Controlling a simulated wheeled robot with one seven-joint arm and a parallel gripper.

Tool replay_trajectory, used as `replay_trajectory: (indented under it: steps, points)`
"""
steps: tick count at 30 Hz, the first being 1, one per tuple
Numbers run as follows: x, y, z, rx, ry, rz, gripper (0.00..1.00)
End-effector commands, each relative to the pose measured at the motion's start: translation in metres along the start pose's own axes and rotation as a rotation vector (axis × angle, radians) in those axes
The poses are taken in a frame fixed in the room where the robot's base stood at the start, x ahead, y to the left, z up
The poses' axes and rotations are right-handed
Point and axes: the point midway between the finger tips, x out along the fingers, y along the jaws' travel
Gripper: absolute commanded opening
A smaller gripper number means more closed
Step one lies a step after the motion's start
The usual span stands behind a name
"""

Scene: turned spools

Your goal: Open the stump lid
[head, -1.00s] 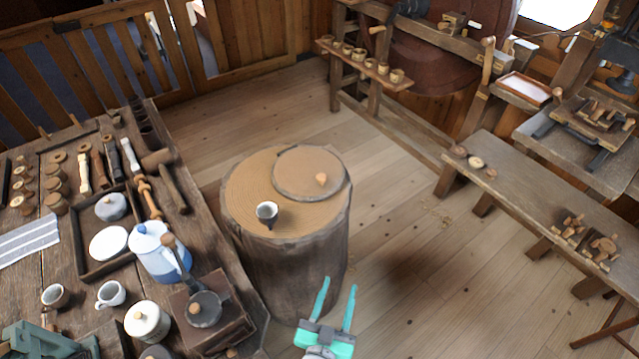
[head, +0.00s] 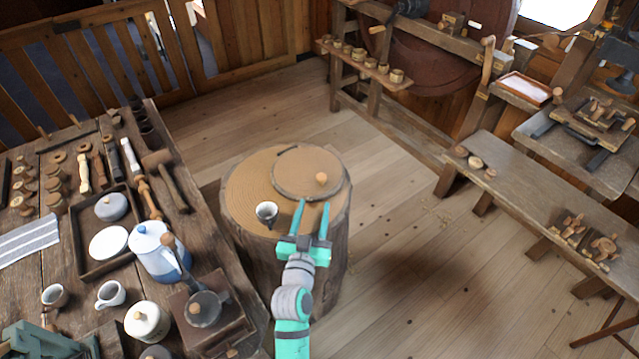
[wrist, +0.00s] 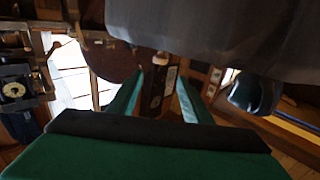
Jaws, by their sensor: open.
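The stump (head: 255,255) stands upright on the floor in the middle of the head view. Its round wooden lid (head: 295,168) lies flat on the back right of its top, with a small pale knob (head: 321,178). My gripper (head: 314,202) is open and empty, its two teal fingers pointing toward the lid from the stump's front side. The fingertips appear just short of the knob in the picture; their height above the top is hard to tell. In the wrist view the fingers (wrist: 160,97) are spread, and a large dark surface I cannot identify fills the top.
The workbench on the left holds a blue-and-white pot (head: 160,254), a tray (head: 82,250) and tools. A low bench (head: 535,195) stands at the right.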

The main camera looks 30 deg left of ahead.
Motion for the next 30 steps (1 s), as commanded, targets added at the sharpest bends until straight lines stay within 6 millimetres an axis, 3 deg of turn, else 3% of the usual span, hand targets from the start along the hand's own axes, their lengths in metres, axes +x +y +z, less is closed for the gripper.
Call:
replay_trajectory:
  steps: [18,30]
  points:
    - [0.087,0.000,0.000,-0.001,0.001,0.000,0.45]
    - [0.103,0.001,0.001,0.000,-0.001,0.000,0.45]
